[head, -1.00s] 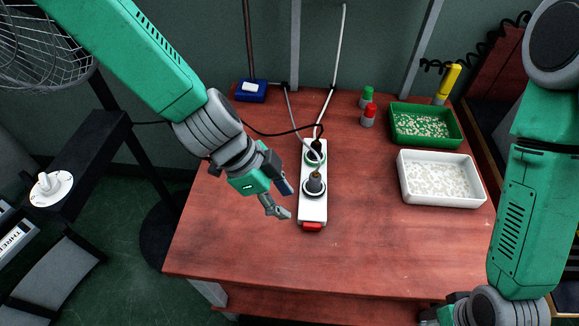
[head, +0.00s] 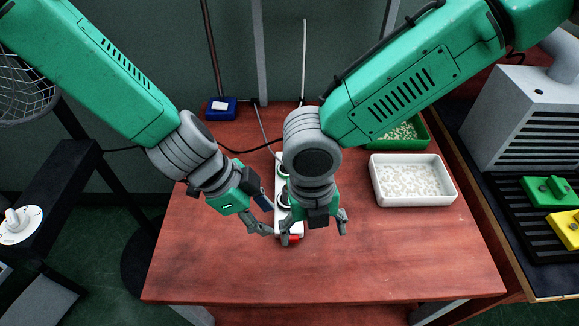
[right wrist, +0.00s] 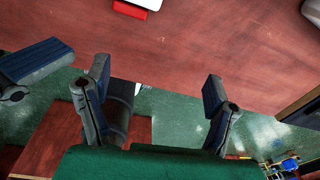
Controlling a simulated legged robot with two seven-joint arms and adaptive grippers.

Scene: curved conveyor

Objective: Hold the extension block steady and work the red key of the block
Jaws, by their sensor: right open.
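The white extension block (head: 296,227) lies on the red-brown table, its middle largely hidden under my right gripper and wrist. Its red key (head: 293,239) is at the near end, partly covered by a right finger. In the right wrist view the red key (right wrist: 130,9) and a white corner of the block (right wrist: 148,3) show at the top edge, beyond the fingertips. My left gripper (head: 268,217) is beside the block's left side, fingers apart; contact cannot be told. My right gripper (head: 315,233) is open above the block's near end, as the right wrist view (right wrist: 158,72) also shows.
A white tray (head: 376,193) and a green tray (head: 424,134), both with small pale pieces, stand right of the block. A blue box with a white top (head: 221,108) is at the back left. Cables run behind the block. The front table (head: 330,275) is clear.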

